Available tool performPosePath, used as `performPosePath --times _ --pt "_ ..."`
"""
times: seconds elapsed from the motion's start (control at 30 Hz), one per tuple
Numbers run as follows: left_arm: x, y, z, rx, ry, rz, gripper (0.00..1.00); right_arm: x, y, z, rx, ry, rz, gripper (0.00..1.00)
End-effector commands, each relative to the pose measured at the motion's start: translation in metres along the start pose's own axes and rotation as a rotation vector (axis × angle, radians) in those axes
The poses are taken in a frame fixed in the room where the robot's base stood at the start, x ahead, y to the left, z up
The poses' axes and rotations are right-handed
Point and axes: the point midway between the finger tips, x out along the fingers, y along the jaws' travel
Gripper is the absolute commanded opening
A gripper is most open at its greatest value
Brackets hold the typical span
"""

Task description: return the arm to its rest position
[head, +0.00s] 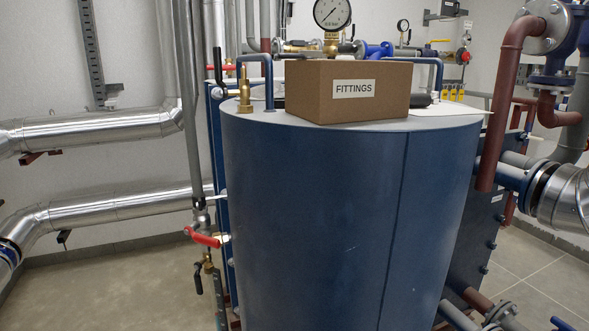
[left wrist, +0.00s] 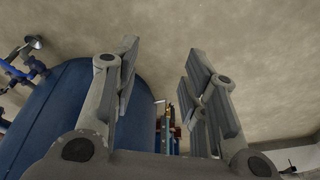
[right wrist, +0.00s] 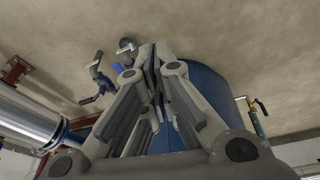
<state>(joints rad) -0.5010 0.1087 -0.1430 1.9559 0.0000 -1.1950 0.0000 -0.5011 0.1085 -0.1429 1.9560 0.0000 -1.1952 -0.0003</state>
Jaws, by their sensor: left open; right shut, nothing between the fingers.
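My left gripper (left wrist: 160,80) shows in the left wrist view with its two fingers spread apart and nothing between them. The blue tank is behind it at the left of that view. My right gripper (right wrist: 155,60) shows in the right wrist view with its fingertips together and nothing held. The blue tank (right wrist: 205,85) is partly hidden behind its fingers. Neither gripper nor arm shows in the head view.
A large blue tank (head: 320,210) stands close in the middle. A cardboard box labelled FITTINGS (head: 310,92) sits on its top beside a brass valve (head: 245,90). Silver pipes (head: 100,130) run along the left wall. Open floor (head: 110,285) lies at lower left.

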Motion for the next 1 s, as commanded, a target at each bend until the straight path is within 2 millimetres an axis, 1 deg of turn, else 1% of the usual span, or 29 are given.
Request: performPosePath --times 0.03,0.17,0.27,0.3,0.43,0.57,0.6,0.7,0.8,0.9,1.0 --pt "0.001 0.001 0.005 0.002 -0.017 0.001 0.40 0.001 -0.001 0.005 -0.002 -0.017 -0.002 0.00" --pt "0.026 0.002 0.026 0.006 -0.041 0.005 0.40 0.026 -0.002 0.026 -0.006 -0.041 -0.005 0.00" --pt "0.041 0.003 0.047 0.010 -0.059 0.007 0.40 0.041 -0.003 0.047 -0.009 -0.059 -0.007 0.00" --pt "0.046 0.004 0.057 0.011 -0.067 0.008 0.40 0.046 -0.004 0.057 -0.011 -0.067 -0.008 0.00" --pt "0.056 0.005 0.091 0.017 -0.090 0.011 0.40 0.056 -0.005 0.091 -0.017 -0.091 -0.011 0.00" --pt "0.059 0.006 0.130 0.022 -0.115 0.013 0.40 0.059 -0.006 0.130 -0.022 -0.115 -0.013 0.00" --pt "0.058 0.006 0.143 0.024 -0.123 0.014 0.40 0.058 -0.006 0.143 -0.024 -0.123 -0.014 0.00" --pt "0.054 0.006 0.171 0.028 -0.137 0.015 0.40 0.054 -0.006 0.171 -0.028 -0.136 -0.015 0.00" --pt "0.049 0.005 0.194 0.031 -0.149 0.016 0.40 0.049 -0.005 0.194 -0.031 -0.149 -0.015 0.00" --pt "0.045 0.005 0.209 0.034 -0.155 0.016 0.40 0.045 -0.005 0.209 -0.033 -0.155 -0.016 0.00" --pt "0.044 0.004 0.217 0.035 -0.157 0.016 0.40 0.044 -0.005 0.217 -0.035 -0.158 -0.016 0.00"
